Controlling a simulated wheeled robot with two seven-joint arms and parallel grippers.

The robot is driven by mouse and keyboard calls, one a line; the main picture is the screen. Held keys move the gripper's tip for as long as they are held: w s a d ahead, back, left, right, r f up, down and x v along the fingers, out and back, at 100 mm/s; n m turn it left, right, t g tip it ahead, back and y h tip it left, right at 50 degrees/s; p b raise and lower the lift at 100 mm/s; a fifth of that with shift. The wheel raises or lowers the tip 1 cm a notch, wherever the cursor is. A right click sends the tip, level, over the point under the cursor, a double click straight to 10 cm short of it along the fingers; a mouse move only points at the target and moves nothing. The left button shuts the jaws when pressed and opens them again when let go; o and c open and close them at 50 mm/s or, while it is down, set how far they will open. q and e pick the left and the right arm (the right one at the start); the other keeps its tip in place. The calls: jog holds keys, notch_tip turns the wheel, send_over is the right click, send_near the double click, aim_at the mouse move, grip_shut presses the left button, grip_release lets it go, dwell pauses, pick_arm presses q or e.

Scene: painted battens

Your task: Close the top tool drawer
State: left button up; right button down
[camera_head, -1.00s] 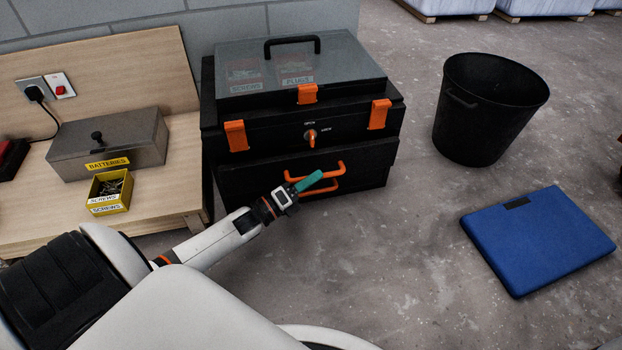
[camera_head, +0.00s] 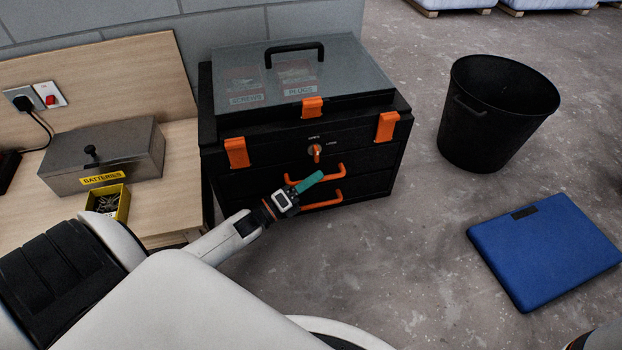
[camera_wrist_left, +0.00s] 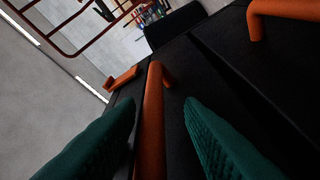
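The black tool chest (camera_head: 222,190) stands on the floor beside the wooden bench, with two drawers in its front. The top drawer (camera_head: 265,182) looks flush or nearly flush with the body; a small gap cannot be ruled out. Its orange handle (camera_head: 335,170) is partly hidden behind my left gripper (camera_head: 308,182), which is in front of the drawers. In the left wrist view the green fingers of my left gripper (camera_wrist_left: 160,102) are apart, with an orange handle bar (camera_wrist_left: 152,115) between them and gaps on both sides. The lower handle (camera_head: 325,203) is just below the fingers.
A clear-lidded case (camera_head: 300,85) tops the chest. The bench (camera_head: 165,208) holds a grey battery box (camera_head: 125,160) and a yellow screw box (camera_head: 122,205). A black bin (camera_head: 490,125) and a blue case (camera_head: 545,250) are at right, with bare floor between.

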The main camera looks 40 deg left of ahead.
pick_arm(q)
jog(key=shift+s, duration=0.1)
jog(key=shift+s+a, duration=0.1)
jog(key=shift+s, duration=0.2)
jog(key=p+v, duration=0.4)
jog(key=v, duration=0.7)
jog(key=shift+f, duration=0.15)
jog(key=shift+s, duration=0.1)
